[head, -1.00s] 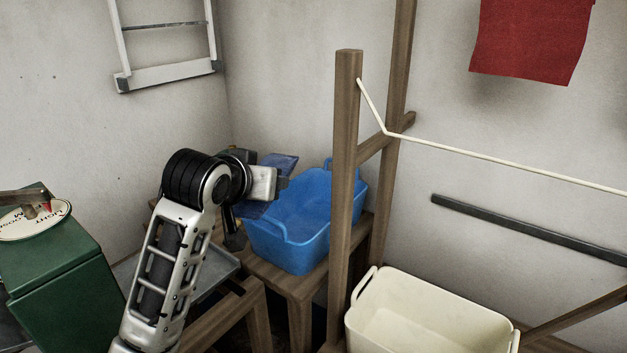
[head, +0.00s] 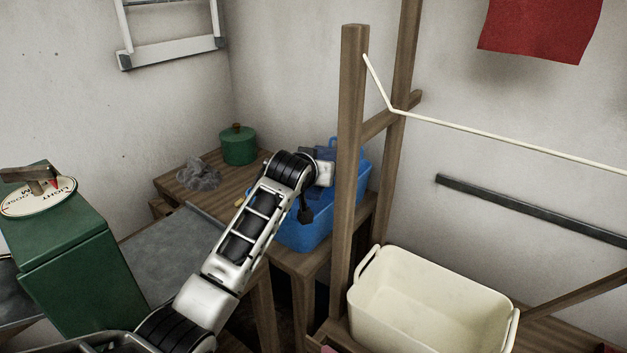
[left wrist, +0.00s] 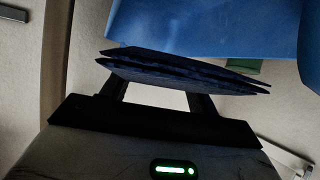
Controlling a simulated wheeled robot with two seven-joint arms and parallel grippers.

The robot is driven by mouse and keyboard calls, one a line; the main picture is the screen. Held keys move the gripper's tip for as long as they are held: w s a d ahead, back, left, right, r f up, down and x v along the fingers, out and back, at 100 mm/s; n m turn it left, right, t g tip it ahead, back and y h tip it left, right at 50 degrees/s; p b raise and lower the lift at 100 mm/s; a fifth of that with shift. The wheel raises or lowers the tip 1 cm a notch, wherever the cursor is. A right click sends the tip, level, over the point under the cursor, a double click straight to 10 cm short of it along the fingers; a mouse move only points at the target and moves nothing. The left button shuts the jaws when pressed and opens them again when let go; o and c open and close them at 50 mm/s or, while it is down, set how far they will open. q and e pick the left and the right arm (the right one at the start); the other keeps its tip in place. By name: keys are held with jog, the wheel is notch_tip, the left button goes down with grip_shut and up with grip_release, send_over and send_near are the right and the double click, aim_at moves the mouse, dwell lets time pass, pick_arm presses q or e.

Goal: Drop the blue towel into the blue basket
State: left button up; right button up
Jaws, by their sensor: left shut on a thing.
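The blue basket (head: 305,236) stands on a wooden bench near the corner, partly hidden by my left arm and a wooden post. My left gripper (head: 325,168) is over the basket. It is shut on the dark blue towel (head: 324,150), which shows only in part in the head view. In the left wrist view the folded towel (left wrist: 185,71) lies across the fingers of the left gripper (left wrist: 157,88), with the basket (left wrist: 210,25) close beyond it. My right gripper is not in view.
A wooden post (head: 349,130) with a cream line stands close right of my left gripper. A cream tub (head: 430,310) is at the lower right. A green pot (head: 238,147) and a grey crumpled cloth (head: 198,174) sit on the bench. A green scale (head: 75,260) is at left.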

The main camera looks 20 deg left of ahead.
pick_arm(q)
notch_tip(320, 180, down, 2)
jog(key=shift+f, duration=0.3)
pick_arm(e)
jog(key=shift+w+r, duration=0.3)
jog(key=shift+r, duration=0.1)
pick_arm(q)
jog(key=shift+f, duration=0.3)
jog(key=o, duration=1.1)
jog(key=shift+s+f, duration=0.1)
jog(key=shift+o, duration=0.2)
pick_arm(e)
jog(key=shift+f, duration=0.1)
